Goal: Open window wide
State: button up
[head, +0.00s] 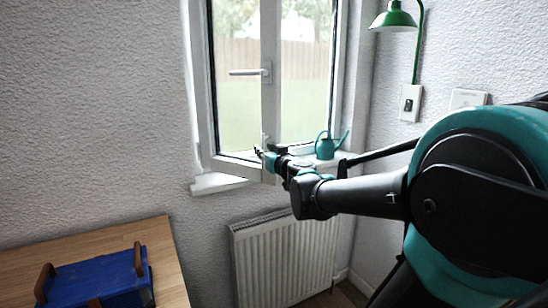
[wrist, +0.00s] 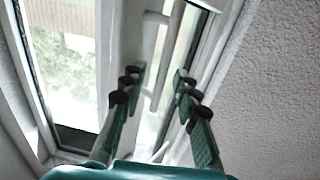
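The white-framed window (head: 203,80) shows in the head view with its sash standing partly open into the room. The sash's free upright edge (head: 270,115) carries a white handle (head: 250,72) lying level. My gripper (head: 264,152) is at the lower end of that edge, well below the handle. In the wrist view my gripper (wrist: 157,82) is open, its two green fingers apart. A narrow white bar (wrist: 166,60) shows between and beyond the fingers. I cannot tell whether either finger touches it. The sash glass (wrist: 65,65) is to the left.
A teal watering can (head: 326,146) stands on the sill, close to my gripper. A radiator (head: 285,255) is below the window. A green lamp (head: 394,18) hangs at the right wall.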

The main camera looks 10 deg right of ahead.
jog(key=v, duration=1)
jog(key=shift+s, duration=0.15)
jog(key=s+a+f+n+g+y, duration=0.1)
jog(key=s+a+f+g, duration=0.15)
jog(key=f, duration=0.45)
jog(key=s+a+f+g, duration=0.1)
jog(key=s+f+g, duration=0.15)
jog(key=f, duration=0.45)
jog(key=s+a+f+n+g+y, duration=0.1)
jog(key=s+a+f+g, duration=0.15)
jog(key=f, duration=0.45)
jog(key=s+d+f+m+g+h, duration=0.4)
jog(key=s+d+f+g+h, duration=0.2)
jog(key=s+d+f, duration=0.3)
notch_tip(320, 180, down, 5)
jog(key=shift+d+r+m, duration=0.2)
jog(key=shift+d+m, duration=0.1)
jog(key=shift+d, duration=0.35)
